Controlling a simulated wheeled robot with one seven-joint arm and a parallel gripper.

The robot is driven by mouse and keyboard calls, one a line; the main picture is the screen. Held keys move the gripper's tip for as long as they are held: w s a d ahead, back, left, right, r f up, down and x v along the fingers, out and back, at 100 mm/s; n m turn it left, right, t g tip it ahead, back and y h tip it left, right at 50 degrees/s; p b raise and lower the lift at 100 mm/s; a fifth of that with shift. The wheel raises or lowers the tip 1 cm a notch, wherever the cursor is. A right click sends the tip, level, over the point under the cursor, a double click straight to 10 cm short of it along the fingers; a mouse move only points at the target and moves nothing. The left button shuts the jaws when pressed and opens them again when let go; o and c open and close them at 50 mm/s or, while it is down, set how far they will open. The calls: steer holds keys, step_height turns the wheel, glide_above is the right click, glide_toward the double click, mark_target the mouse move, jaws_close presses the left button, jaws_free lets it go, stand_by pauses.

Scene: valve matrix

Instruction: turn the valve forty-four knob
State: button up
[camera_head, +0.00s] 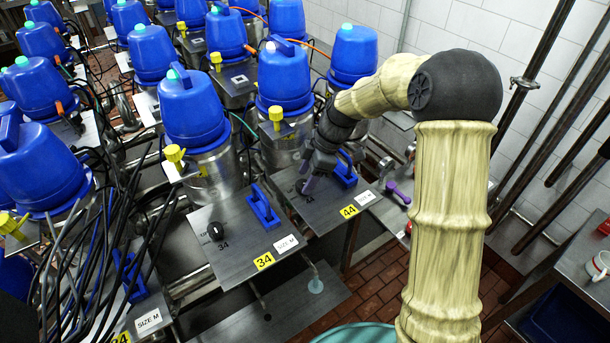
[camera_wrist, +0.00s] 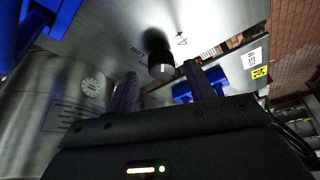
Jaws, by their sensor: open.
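The panel of valve 44 (camera_head: 325,210) carries a yellow "44" label (camera_head: 348,211), a white "SIZE M" label (camera_head: 365,198) and a blue handle (camera_head: 345,168). My gripper (camera_head: 309,186) is over the left part of this panel and hides its knob in the head view. In the wrist view, the round black knob (camera_wrist: 160,66) shows just beyond my gripper (camera_wrist: 159,74), between its two dark fingers. The fingers stand apart with a gap on each side of the knob. Whether the tips reach down around it, I cannot tell.
The neighbouring panel (camera_head: 245,265) has a "34" label, a black knob (camera_head: 216,231) and a blue handle (camera_head: 262,206). Several blue-topped canisters (camera_head: 284,75) with yellow valves stand behind. A purple handle (camera_head: 398,191) is to the right. Black cables (camera_head: 90,240) hang at the left.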

steer(key=shift+s+a+f, duration=0.25)
steer(key=shift+a+f, duration=0.15)
steer(key=shift+f, duration=0.35)
steer(key=shift+d, duration=0.1)
steer(key=c, duration=1)
